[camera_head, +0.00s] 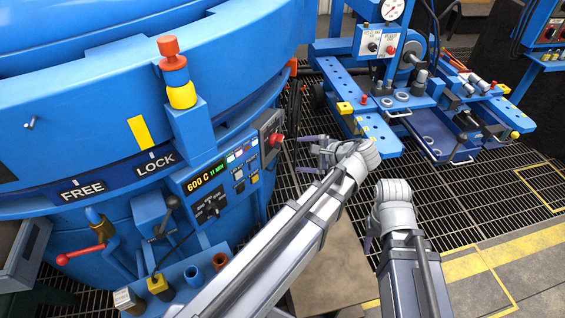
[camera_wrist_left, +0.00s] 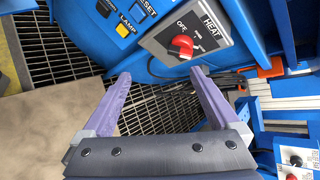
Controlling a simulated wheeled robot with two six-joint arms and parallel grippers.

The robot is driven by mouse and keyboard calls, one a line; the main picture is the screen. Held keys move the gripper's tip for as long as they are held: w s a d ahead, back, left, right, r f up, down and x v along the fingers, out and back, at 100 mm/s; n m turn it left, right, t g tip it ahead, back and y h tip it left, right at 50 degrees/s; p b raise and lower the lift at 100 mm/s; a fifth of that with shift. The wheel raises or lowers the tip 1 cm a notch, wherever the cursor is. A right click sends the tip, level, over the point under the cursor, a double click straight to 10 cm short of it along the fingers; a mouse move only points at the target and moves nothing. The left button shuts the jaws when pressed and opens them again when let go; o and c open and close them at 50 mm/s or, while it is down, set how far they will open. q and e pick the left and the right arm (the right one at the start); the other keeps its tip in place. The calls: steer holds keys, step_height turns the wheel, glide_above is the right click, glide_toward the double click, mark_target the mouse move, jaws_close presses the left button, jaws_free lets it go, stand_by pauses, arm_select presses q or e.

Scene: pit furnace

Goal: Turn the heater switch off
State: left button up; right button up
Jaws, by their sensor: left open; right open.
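The heater switch is a red knob (camera_wrist_left: 183,45) on a grey plate marked HEAT and OFF. In the head view the red knob (camera_head: 276,140) is on the right side of the blue furnace's control panel. Which mark it points to is not clear. My left gripper (camera_head: 304,153) is open and empty, just right of the knob. In the left wrist view its fingertips (camera_wrist_left: 161,72) are apart, with the knob beyond them, near the right-hand finger; nothing is between them. My right gripper (camera_head: 369,234) is low and right, away from the panel, its fingers partly hidden by its wrist.
A 600 C display (camera_head: 205,178) and RESET and LAMP buttons (camera_wrist_left: 124,29) sit beside the switch. A red-topped post (camera_head: 171,60) stands on the furnace rim. A blue workbench (camera_head: 400,105) is at the back right. Dark floor grating (camera_head: 440,200) lies between.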

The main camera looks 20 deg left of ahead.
mark_target(281, 142)
arm_select(q)
steer(key=shift+w+a+f+m+t+y+b, duration=0.25)
steer(key=shift+w+a+f+m+y+b, duration=0.3)
steer(key=shift+w+a+f+b, duration=0.8)
steer(key=shift+w+a+f+m+t+y+b, duration=0.2)
steer(key=shift+w+a+f+m+y+b, duration=0.3)
steer(key=shift+w+a+b, duration=0.95)
steer(key=shift+w+a+f+m+t+y+b, duration=0.25)
steer(key=shift+w+a+f+m+y+b, duration=0.4)
steer(key=shift+a+b, duration=1.35)
arm_select(e)
step_height(281, 142, down, 12)
steer(key=shift+r+p, duration=0.25)
steer(key=shift+p, duration=0.05)
arm_select(q)
steer(key=shift+a+f, duration=0.2)
steer(key=shift+a, duration=0.1)
steer(key=shift+c, duration=0.2)
steer(key=shift+n, duration=0.3)
steer(key=c, duration=1.3)
